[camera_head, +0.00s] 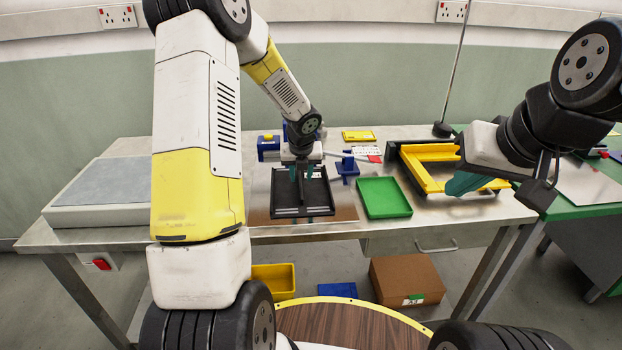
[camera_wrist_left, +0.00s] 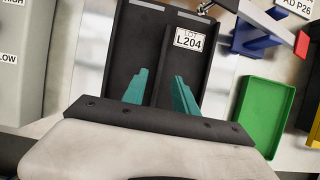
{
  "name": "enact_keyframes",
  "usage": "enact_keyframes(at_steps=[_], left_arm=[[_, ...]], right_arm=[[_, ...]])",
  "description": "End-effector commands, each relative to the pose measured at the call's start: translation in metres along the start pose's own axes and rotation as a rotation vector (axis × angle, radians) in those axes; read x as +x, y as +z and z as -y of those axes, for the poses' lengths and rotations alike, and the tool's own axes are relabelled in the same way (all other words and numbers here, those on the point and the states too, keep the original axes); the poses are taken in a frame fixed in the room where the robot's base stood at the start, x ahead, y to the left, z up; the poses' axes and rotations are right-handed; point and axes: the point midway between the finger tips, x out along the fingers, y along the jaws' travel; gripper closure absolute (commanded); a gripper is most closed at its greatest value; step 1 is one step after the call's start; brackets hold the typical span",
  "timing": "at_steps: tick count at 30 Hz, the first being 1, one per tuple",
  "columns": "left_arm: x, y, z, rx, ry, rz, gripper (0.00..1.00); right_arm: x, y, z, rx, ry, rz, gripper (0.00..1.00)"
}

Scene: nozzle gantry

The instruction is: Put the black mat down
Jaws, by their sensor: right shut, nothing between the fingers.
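The black mat (camera_head: 289,204) is at the middle of the table in the head view, a flat dark panel with pale strips along its edges. In the left wrist view the black mat (camera_wrist_left: 195,68) carries a white "LOT L204" label and a raised line runs down its middle. My left gripper (camera_head: 301,176) is over the mat, its teal fingers apart on either side of that line; it also shows in the left wrist view (camera_wrist_left: 160,80). I see no finger clearly pressed on the mat. My right gripper (camera_head: 462,184) is shut and empty, near the yellow frame.
A green tray (camera_head: 384,198) and a blue stand (camera_head: 347,167) are just right of the mat. A yellow frame (camera_head: 421,165) in a black holder is further right. A grey slab (camera_head: 112,182) takes up the left end. A blue block (camera_head: 268,146) stands behind the mat.

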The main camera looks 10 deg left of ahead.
Motion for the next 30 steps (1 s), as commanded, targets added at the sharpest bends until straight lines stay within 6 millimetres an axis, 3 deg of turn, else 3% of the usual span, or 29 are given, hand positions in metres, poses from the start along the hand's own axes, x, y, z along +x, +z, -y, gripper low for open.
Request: enact_keyframes(at_steps=[6,15,16,21,30], left_arm=[[0.032,-0.002,-0.001,-0.001,0.000,-0.002,0.65],[0.038,-0.001,-0.002,-0.002,0.000,0.000,0.65],[0.038,-0.001,-0.002,-0.002,0.000,0.000,0.67],[0.038,-0.001,-0.002,-0.002,0.000,0.000,1.00],[0.038,-0.001,-0.002,-0.003,0.000,0.000,1.00]], right_arm=[[0.000,0.000,0.000,0.000,0.000,0.000,1.00],[0.000,0.000,0.000,0.000,0.000,0.000,1.00],[0.000,0.000,0.000,0.000,0.000,0.000,1.00],[0.000,0.000,0.000,0.000,0.000,0.000,1.00],[0.000,0.000,0.000,0.000,0.000,0.000,1.00]])
